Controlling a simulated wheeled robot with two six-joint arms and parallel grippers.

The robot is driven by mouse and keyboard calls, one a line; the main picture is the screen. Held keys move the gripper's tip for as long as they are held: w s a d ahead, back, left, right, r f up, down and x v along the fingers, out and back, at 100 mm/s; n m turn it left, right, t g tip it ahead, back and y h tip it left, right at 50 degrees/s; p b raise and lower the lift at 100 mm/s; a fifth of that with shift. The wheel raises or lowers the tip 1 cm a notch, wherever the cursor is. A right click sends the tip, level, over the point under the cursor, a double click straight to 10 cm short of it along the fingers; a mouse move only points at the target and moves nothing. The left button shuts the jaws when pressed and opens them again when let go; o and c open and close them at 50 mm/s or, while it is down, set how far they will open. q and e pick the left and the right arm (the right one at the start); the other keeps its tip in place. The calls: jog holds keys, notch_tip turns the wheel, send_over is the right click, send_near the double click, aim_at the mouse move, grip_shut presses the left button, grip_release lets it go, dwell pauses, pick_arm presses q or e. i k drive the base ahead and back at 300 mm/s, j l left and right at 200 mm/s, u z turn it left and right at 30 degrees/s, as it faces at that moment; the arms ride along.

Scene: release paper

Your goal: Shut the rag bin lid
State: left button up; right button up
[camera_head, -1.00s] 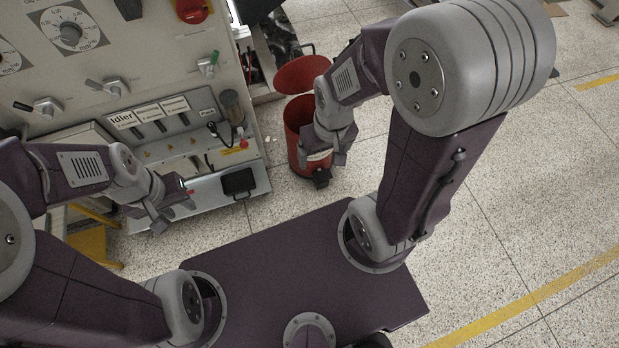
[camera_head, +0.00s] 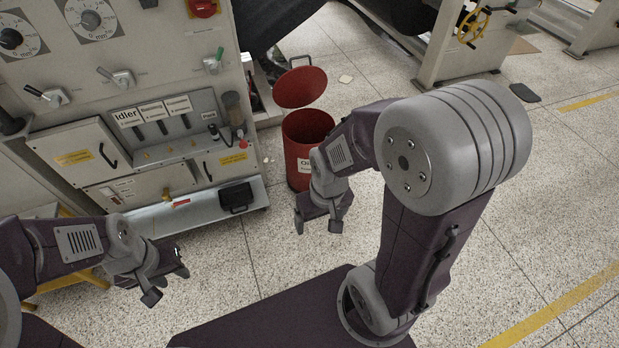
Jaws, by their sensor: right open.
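The red rag bin (camera_head: 296,148) stands on the floor right of the machine, with a white label on its front partly hidden by my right arm. Its round red lid (camera_head: 300,87) is raised and tilted up at the back of the rim, so the bin's mouth is open. My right gripper (camera_head: 318,226) is open and empty, in front of the bin and apart from it and the lid. My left gripper (camera_head: 167,285) is at the lower left, apart from the bin. Its fingers look spread, with nothing seen between them.
A grey machine panel (camera_head: 140,60) with dials and levers stands at the left. Its low shelf (camera_head: 205,208) holds a black tray (camera_head: 236,197). Another machine (camera_head: 470,45) with a yellow handwheel stands at the back right.

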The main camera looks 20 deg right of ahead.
aim_at(300, 86)
jog(key=i+l+u, duration=0.45)
jog(key=l, duration=1.1)
jog(key=i+l+u, duration=0.15)
jog(key=l+u, duration=0.35)
jog(key=l, duration=1.1)
jog(key=k+l+u, duration=0.1)
jog(key=l+u, duration=0.35)
jog(key=l, duration=1.2)
